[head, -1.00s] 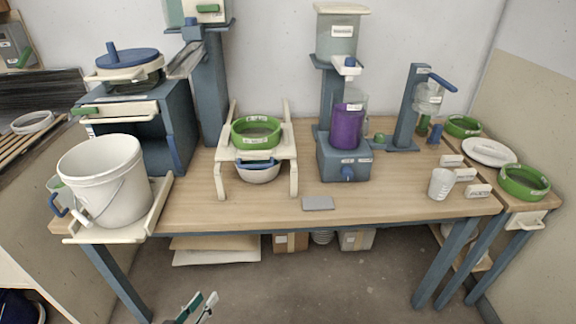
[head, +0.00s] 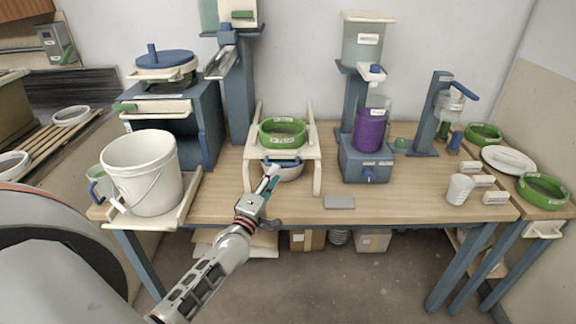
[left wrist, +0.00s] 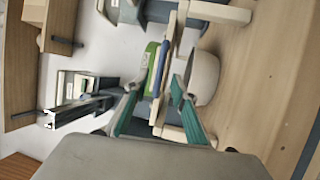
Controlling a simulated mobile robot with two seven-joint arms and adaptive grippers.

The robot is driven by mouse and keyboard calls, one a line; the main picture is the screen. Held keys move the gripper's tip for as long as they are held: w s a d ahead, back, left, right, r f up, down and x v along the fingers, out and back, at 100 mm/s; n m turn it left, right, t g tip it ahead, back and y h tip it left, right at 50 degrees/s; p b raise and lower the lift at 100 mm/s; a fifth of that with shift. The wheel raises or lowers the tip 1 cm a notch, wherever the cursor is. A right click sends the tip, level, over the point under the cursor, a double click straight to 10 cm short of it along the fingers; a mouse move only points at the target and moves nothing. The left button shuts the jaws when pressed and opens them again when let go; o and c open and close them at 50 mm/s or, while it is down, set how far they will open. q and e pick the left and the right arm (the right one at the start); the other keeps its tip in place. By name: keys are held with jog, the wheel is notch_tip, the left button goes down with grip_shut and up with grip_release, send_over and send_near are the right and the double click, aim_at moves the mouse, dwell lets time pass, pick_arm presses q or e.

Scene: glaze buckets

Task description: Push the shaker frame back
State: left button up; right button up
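The shaker frame (head: 316,150) is a cream stand with two side rails on the wooden table. My right gripper is not in view.
A white bucket (head: 143,172) stands on a cream stand at left. A blue dispenser base (head: 365,162) with a purple container (head: 369,130) is right of the frame. A grey flat block (head: 339,202) lies near the front edge. A blue column (head: 238,90) stands behind the frame.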

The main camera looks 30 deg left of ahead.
aim_at(281, 165)
pick_arm(q)
jog(key=x, duration=0.5)
jog(key=shift+w, duration=0.35)
grip_shut()
